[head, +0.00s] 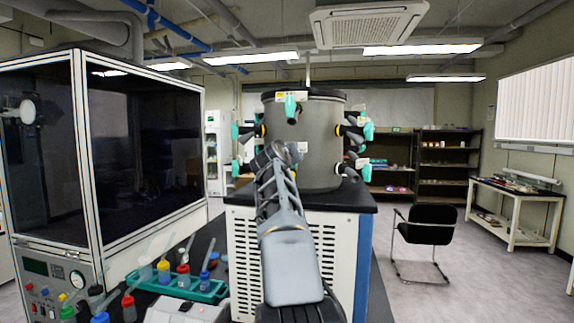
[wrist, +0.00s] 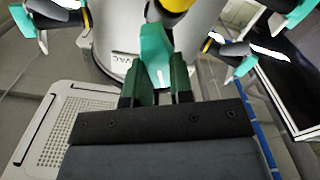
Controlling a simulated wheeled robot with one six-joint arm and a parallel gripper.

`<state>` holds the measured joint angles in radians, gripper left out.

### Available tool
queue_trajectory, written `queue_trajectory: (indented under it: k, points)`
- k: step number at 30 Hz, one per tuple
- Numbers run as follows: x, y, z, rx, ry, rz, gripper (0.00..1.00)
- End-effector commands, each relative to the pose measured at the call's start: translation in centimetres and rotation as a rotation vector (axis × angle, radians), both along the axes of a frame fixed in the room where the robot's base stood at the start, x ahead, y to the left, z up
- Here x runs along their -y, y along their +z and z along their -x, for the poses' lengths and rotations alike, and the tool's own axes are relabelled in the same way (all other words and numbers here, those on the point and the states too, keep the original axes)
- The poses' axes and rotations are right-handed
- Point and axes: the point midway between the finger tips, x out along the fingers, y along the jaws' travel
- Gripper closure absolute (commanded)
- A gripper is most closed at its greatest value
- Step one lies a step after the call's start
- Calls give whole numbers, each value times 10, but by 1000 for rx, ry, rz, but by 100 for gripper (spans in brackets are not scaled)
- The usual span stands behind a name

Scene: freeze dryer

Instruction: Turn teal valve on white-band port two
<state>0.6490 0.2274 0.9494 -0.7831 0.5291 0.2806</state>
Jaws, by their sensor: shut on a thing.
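My gripper (wrist: 157,78) is shut on a teal valve (wrist: 153,48) in the wrist view, with one dark finger on each side of the handle. A yellow part shows just behind this valve at the top edge. The port's band colour there is not clear. In the head view my arm reaches up to the grey drum (head: 318,135), and my arm hides the held valve. Other teal valves sit on black ports around the drum, such as the upper front one (head: 290,104) and a right one (head: 368,130).
The drum stands on a white vented cabinet (head: 243,260) with a dark top. A glass-fronted enclosure (head: 150,150) is on the left. A green rack (head: 205,290) of coloured bottles stands at the lower left. A black chair (head: 430,225) stands on open floor to the right.

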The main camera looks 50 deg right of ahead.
Motion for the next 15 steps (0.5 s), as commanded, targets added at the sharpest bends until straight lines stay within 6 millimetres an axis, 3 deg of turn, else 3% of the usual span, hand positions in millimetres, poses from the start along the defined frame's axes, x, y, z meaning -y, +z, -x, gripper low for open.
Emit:
queue_trajectory:
  k: [15]
  points:
    - [2, -2, 2, 292, -2, -186, 100]
